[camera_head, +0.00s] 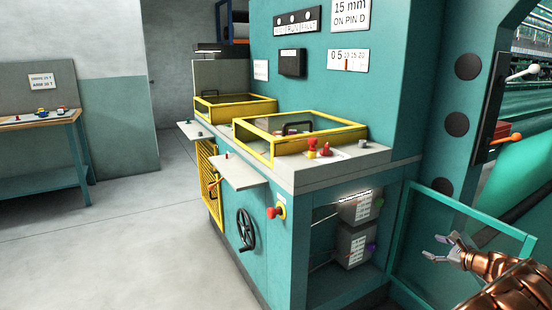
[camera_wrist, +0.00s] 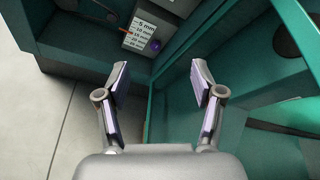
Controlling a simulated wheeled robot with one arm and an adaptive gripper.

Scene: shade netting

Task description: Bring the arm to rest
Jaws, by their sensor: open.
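My gripper (camera_head: 441,247) is at the lower right of the head view, at the end of my copper-coloured arm. Its fingers are spread and nothing is between them. In the wrist view my gripper (camera_wrist: 158,80) also shows open, with two purple-lined fingers well apart. It hangs in front of the teal machine, close to a teal-framed panel (camera_head: 472,207). I cannot tell whether the gripper touches the frame.
The teal machine (camera_head: 385,110) fills the centre and right. Its open bay holds two grey boxes (camera_head: 361,207). A handwheel (camera_head: 246,230) and a red knob (camera_head: 276,211) stick out from its front. A workbench (camera_head: 40,122) stands far left. The grey floor between is clear.

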